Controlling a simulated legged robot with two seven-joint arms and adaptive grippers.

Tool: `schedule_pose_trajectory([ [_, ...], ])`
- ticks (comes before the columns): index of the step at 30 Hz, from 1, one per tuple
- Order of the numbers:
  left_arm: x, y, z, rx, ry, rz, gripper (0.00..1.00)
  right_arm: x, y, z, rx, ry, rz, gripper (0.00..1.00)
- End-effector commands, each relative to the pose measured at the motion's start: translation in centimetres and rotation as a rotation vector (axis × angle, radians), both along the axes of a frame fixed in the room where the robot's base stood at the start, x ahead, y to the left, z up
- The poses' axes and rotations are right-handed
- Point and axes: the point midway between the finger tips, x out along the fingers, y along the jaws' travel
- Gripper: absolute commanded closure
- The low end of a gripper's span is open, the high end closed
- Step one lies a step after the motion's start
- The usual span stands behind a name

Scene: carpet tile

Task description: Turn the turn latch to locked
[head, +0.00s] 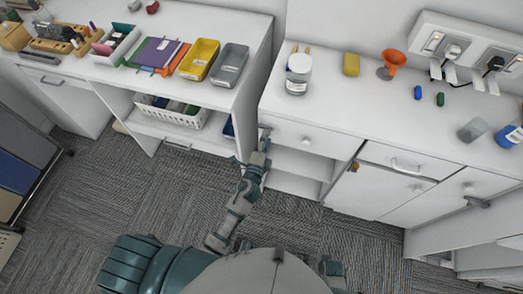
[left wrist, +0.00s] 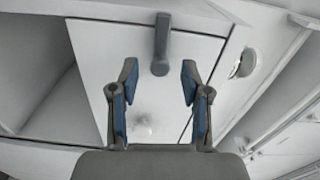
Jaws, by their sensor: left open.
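The turn latch (left wrist: 161,45) shows in the left wrist view as a dark grey lever on a white panel. It lies straight up and down in that picture, with its wider end nearest the gripper. My left gripper (left wrist: 157,80) is open and empty, its blue-padded fingers apart on either side of the latch's line. The latch shows above and between the fingertips, and I see no contact. In the head view my left gripper (head: 264,138) is at the left end of the right-hand cabinet's drawer front; the latch cannot be made out clearly there. My right gripper is not in view.
A pale drawer knob (head: 305,140) sits right of the gripper, above open shelves (head: 300,164). A white basket (head: 170,113) sits left. The carpet is clear.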

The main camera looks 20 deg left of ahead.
Motion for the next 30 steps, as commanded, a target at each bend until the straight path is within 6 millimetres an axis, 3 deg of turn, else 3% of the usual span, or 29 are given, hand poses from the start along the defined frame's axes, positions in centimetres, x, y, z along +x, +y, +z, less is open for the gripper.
schedule_pose_trajectory([
  [6, -5.2, 0.2, -0.2, -0.003, 0.003, 0.002, 0.53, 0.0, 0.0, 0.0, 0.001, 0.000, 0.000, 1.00],
  [12, -8.2, 0.3, -0.1, -0.003, 0.002, 0.002, 0.53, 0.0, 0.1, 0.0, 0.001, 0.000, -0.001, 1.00],
  [17, -9.0, 0.3, -0.1, -0.001, 0.001, 0.001, 0.53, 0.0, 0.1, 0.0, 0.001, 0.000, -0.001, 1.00],
  [30, -9.1, 0.3, -0.1, 0.000, 0.000, 0.000, 0.53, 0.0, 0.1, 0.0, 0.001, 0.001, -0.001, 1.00],
])
